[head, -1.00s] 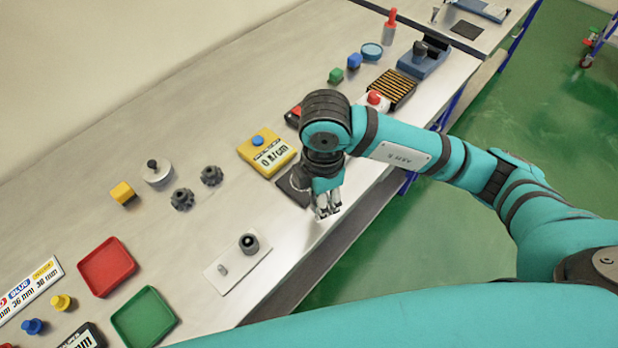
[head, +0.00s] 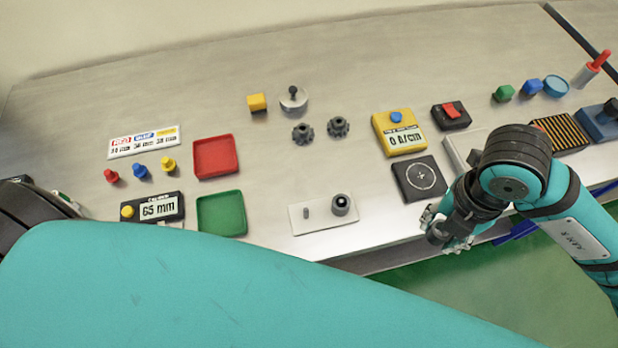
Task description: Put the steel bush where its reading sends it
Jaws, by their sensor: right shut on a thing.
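A short dark grey cylinder with a hollow top (head: 340,205), which looks like a bush, stands upright on a white plate (head: 312,226) beside a small grey pin. The yellow meter (head: 399,139) reads 0 A/cm. A dark gauge (head: 159,208) reads 65 mm. My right gripper (head: 452,240) is at the bench's front edge, right of the white plate and below the black pad with a circle (head: 420,178). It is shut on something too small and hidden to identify. Part of my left gripper (head: 66,203) seems to show at the left edge; its jaws are unclear.
A red tray (head: 230,168) and a green tray (head: 240,222) stand left of the plate. A sign (head: 143,141) with red, blue and yellow headings lies behind several coloured pegs. Two dark gears (head: 303,133) stand mid-bench. The bench's back strip is clear.

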